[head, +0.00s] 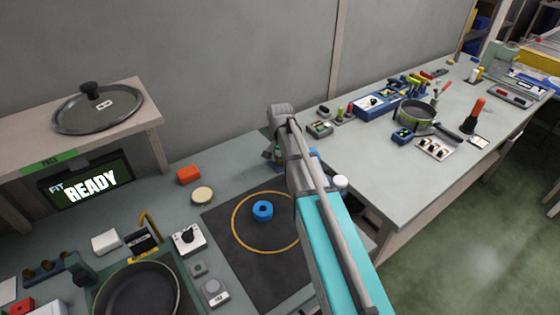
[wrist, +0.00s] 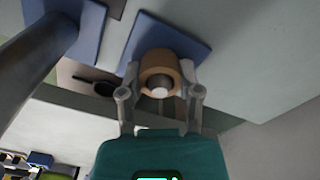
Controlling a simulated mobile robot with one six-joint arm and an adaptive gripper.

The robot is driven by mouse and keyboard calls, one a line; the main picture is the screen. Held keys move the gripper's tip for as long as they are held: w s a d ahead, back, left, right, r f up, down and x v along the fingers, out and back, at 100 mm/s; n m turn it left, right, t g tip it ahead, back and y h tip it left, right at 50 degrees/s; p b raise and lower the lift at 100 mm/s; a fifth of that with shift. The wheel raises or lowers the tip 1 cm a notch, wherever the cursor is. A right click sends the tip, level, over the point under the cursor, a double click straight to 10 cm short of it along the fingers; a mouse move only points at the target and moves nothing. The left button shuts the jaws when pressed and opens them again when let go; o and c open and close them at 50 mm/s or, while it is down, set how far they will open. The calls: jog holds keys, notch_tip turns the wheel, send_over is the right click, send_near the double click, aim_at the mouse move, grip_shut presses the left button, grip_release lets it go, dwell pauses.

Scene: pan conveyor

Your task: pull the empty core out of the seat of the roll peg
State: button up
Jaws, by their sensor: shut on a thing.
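In the wrist view, my gripper (wrist: 160,95) has a finger on each side of a brown ring-shaped core (wrist: 153,59) and is shut on it. A pale rounded end, apparently the roll peg (wrist: 160,90), shows inside the core's opening. The core is still around or directly in front of the peg; how deep it sits cannot be told. A blue plate (wrist: 135,45) lies behind the core, and the seat itself is hidden.
The head view shows a bench with a black mat (head: 245,262), a blue ring (head: 263,210) and a dark pan (head: 140,293). A shelf holds a glass lid (head: 97,112). A second bench (head: 375,190) to the right carries tools and another pan (head: 408,117).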

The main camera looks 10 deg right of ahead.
jog(key=shift+r, duration=0.3)
jog(key=shift+r+p, duration=2.1)
jog(key=shift+p, duration=0.25)
jog(key=shift+r, duration=0.15)
notch_tip(320, 180, up, 8)
jog(key=p, duration=0.7)
jog(key=shift+f+p, duration=0.25)
jog(key=shift+p, duration=0.15)
jog(key=shift+r, duration=0.1)
